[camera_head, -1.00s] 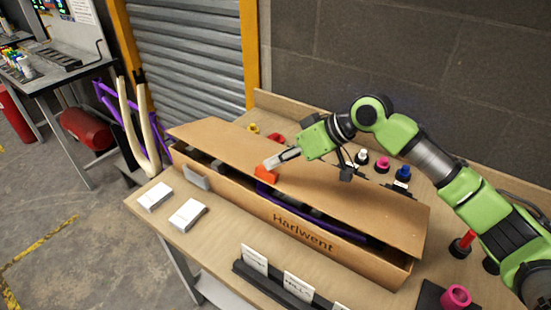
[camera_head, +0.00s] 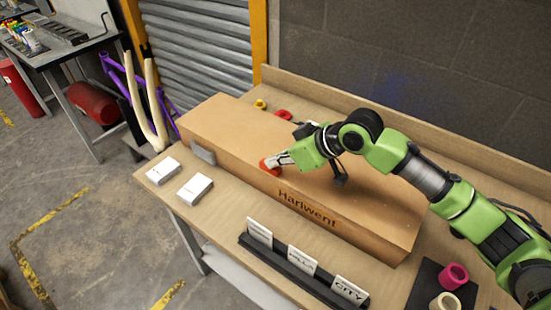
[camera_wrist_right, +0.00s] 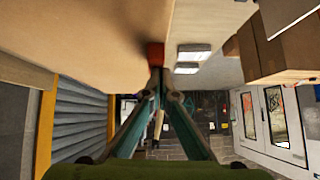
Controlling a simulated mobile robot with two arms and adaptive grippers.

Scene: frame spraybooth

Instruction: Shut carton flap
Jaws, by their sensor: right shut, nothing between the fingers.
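The long brown carton (camera_head: 312,210), marked "Harlwent" on its front, lies along the workbench. Its top flap (camera_head: 235,135) lies down flat over the opening, and no contents show. My right gripper (camera_head: 270,164) is shut, with its red-orange fingertips at the flap's front edge, left of the lettering. In the right wrist view the fingertips (camera_wrist_right: 156,60) are together against the brown cardboard (camera_wrist_right: 80,40), with nothing between them. A grey tab (camera_head: 203,152) sits on the carton's front near its left end. My left gripper is not in view.
Two small white boxes (camera_head: 195,188) lie on the bench (camera_head: 225,222) in front of the carton. A black rack with upright cards (camera_head: 302,260) stands near the front edge. Pink and cream rolls (camera_head: 453,275) stand at the lower right. A purple bicycle frame (camera_head: 130,85) stands left.

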